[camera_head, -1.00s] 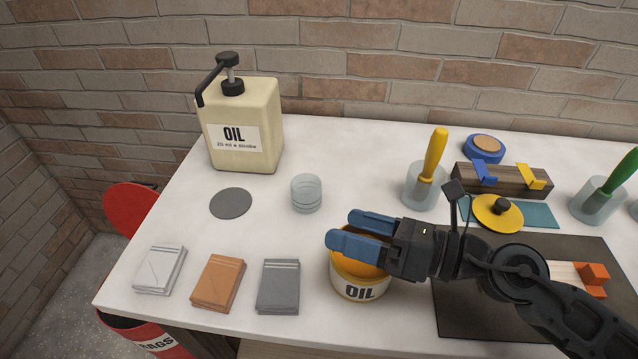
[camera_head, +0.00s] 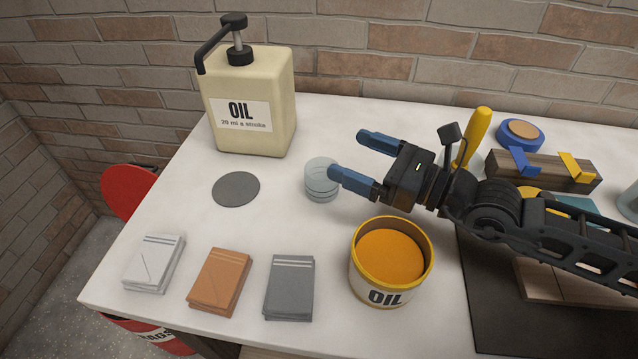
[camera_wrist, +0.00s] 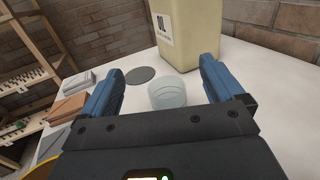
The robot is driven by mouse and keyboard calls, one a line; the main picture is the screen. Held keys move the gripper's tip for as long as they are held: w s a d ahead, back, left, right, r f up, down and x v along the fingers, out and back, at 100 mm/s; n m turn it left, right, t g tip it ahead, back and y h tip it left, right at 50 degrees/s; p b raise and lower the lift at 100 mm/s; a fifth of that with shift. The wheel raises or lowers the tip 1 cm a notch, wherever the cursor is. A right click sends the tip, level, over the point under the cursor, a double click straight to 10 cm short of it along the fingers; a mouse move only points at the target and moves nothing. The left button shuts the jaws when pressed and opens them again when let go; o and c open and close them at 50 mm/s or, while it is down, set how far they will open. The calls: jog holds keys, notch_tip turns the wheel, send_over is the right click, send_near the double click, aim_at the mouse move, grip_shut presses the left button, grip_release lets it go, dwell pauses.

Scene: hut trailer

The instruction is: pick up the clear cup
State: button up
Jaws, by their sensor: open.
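The clear cup (camera_head: 319,180) stands upright on the white table, to the right of a grey disc. My gripper (camera_head: 357,154) is open and empty just to the right of the cup. Its near blue finger overlaps the cup's right edge in the head view; I cannot tell whether it touches. In the wrist view the cup (camera_wrist: 168,93) shows ahead, between the two blue fingers of my gripper (camera_wrist: 158,80) and closer to the right one.
An oil jug (camera_head: 250,105) with a black pump stands behind the cup. An open oil tin (camera_head: 362,278) stands in front. A grey disc (camera_head: 236,189) lies left of the cup. White, orange and grey packets (camera_head: 290,287) lie at the front edge. The table between is clear.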

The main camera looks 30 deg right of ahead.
send_near(309, 166)
jog(key=shift+w, duration=0.15)
jog(key=shift+w+a+f, duration=0.1)
jog(key=shift+w+a, duration=0.05)
jog(key=shift+a, duration=0.05)
jog(key=shift+p+x, duration=0.8)
jog(key=shift+x, duration=2.75)
jog(key=shift+d, duration=0.1)
jog(key=c, duration=1.1)
